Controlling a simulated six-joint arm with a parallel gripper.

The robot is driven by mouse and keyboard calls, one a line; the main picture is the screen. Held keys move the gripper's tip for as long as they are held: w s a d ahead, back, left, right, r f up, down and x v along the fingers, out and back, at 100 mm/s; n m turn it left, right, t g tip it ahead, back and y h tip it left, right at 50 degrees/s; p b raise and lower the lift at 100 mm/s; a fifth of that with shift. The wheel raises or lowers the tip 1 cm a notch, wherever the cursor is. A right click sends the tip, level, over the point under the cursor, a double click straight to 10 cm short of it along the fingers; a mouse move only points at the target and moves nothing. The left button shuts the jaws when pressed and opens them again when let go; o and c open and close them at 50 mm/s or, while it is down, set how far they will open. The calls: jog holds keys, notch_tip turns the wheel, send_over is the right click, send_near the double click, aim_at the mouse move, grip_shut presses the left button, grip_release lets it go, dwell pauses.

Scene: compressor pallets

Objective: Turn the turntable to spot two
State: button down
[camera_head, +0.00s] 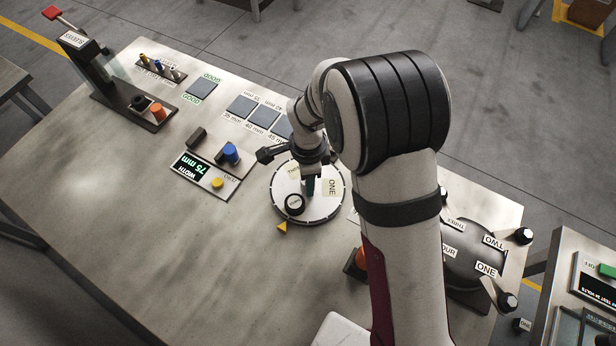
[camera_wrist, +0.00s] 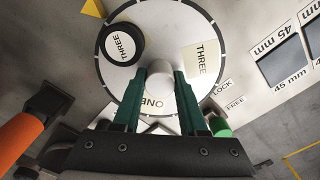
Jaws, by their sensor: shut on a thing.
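The turntable (camera_head: 322,210) is a round white plate on the bench, also in the wrist view (camera_wrist: 150,20). My gripper (camera_head: 309,188) is over its middle. In the wrist view its green fingers (camera_wrist: 158,85) are shut on the pale round knob (camera_wrist: 160,67) at the centre. Label ONE (camera_head: 332,187) is on the right in the head view. Label THREE (camera_wrist: 203,58) is right of the knob in the wrist view. No TWO label shows on the plate.
LOCK and FREE labels (camera_wrist: 228,95) lie beside the plate, near a green piece (camera_wrist: 220,127). A width gauge (camera_head: 207,173) with a blue knob stands left. Grey size pads (camera_head: 243,106) lie behind. A dark numbered disc (camera_head: 470,253) is at right. The bench's front left is clear.

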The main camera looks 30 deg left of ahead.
dwell(0.3)
jog(key=shift+c, duration=2.2)
grip_release()
jog(key=shift+r, duration=0.1)
notch_tip(320, 180, up, 16)
jog(key=s+d+r+n+y, duration=0.1)
jog(key=s+d+r, duration=0.15)
jog(key=d, duration=0.75)
jog(key=s+d+r+n, duration=0.15)
jog(key=s+d, duration=0.25)
jog(key=d, duration=0.5)
jog(key=s+d+f+n, duration=0.1)
jog(key=s+d+n, duration=0.1)
jog(key=s+d, duration=0.4)
jog(key=s, duration=0.2)
jog(key=shift+s+f+y, duration=0.15)
jog(key=shift+s+y, duration=0.2)
jog(key=shift+y, duration=0.05)
